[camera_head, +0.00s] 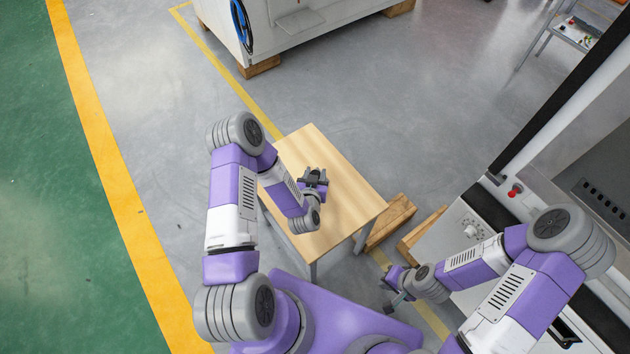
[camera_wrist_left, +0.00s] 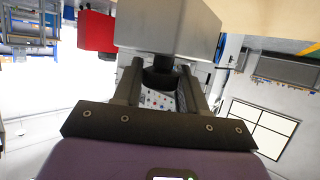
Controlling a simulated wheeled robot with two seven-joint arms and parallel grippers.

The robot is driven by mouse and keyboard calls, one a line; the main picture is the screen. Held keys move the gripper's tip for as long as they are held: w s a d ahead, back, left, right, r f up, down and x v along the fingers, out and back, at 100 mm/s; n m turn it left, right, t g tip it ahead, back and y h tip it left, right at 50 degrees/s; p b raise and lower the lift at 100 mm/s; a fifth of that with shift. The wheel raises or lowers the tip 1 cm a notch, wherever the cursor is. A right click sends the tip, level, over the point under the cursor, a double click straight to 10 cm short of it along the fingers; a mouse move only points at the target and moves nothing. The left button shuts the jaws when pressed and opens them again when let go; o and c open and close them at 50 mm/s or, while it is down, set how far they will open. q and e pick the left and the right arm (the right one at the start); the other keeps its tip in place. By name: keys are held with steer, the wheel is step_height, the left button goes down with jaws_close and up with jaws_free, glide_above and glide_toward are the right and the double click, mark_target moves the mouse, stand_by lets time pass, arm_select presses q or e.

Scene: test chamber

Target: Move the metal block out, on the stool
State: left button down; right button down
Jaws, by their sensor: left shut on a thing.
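The metal block (camera_wrist_left: 168,24) is a plain grey box with a dark round knob at its base in the left wrist view. My left gripper (camera_wrist_left: 160,76) is shut on this knob. In the head view my left gripper (camera_head: 314,176) is over the stool (camera_head: 345,197), a light wooden top on grey legs. There the block is largely hidden by the gripper and cannot be made out clearly. I cannot tell whether it touches the stool top. My right gripper (camera_head: 387,297) is low at the right of the stool, with its fingers apart and nothing seen between them.
A machine (camera_head: 480,225) stands at the right, close to my right arm. Wooden supports (camera_head: 392,220) lie beside the stool. A white cabinet (camera_head: 300,35) stands at the back. The grey floor left of the stool is clear. A red object (camera_wrist_left: 96,33) shows in the left wrist view.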

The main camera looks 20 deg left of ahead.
arm_select(q)
steer(key=shift+f+b, duration=0.45)
steer(key=shift+f, duration=1.1)
steer(key=shift+f, duration=0.15)
steer(key=c, duration=0.6)
jaws_free()
steer(key=shift+r, duration=0.2)
steer(key=p+v, duration=0.2)
steer(key=v, duration=1)
steer(key=shift+p, duration=0.35)
